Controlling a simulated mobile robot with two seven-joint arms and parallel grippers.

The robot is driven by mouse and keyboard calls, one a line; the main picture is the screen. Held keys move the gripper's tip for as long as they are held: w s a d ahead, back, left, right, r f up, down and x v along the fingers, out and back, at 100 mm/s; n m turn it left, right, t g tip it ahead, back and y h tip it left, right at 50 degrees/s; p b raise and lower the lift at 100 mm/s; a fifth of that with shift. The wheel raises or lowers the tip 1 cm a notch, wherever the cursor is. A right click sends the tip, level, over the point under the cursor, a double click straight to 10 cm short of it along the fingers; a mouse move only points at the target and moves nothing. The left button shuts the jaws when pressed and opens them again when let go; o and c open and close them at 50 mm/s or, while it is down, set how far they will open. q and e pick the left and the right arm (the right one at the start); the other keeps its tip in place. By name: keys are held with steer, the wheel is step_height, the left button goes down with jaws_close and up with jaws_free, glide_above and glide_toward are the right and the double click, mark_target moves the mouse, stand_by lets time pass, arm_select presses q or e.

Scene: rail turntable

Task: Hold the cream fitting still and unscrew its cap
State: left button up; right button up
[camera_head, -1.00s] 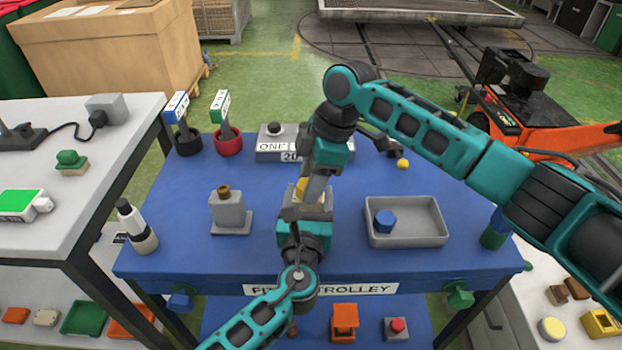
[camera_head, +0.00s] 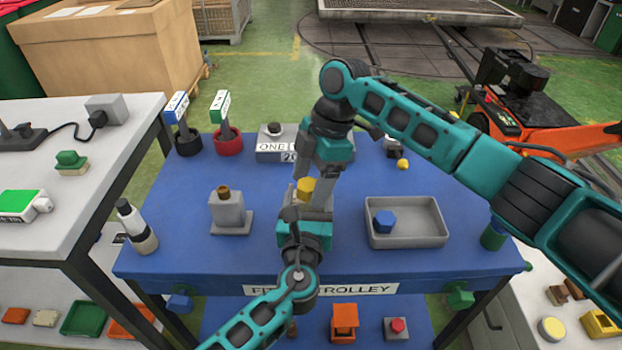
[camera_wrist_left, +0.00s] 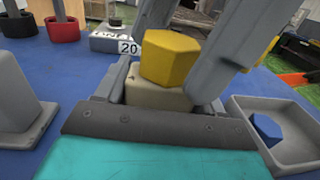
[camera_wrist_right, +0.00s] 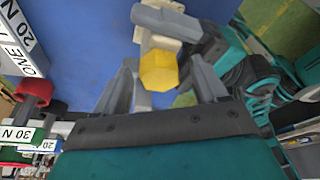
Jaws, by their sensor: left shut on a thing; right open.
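The cream fitting (camera_wrist_left: 152,96) stands upright on the blue trolley with its yellow six-sided cap (camera_head: 304,187) on top. My left gripper (camera_head: 308,210) is shut on the fitting from the near side; its fingers flank the fitting in the left wrist view. I cannot tell whether either finger touches the cap.
A grey tray (camera_head: 408,240) with a blue six-sided piece (camera_head: 384,221) lies to the right. A grey block with a brown top (camera_head: 228,211) stands to the left. Red (camera_head: 228,143) and black (camera_head: 188,144) holders and a grey box (camera_head: 270,152) line the back. Bare trolley surface lies between.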

steer(key=shift+o, duration=0.4)
steer(key=shift+r, duration=0.1)
steer(key=shift+r, duration=2)
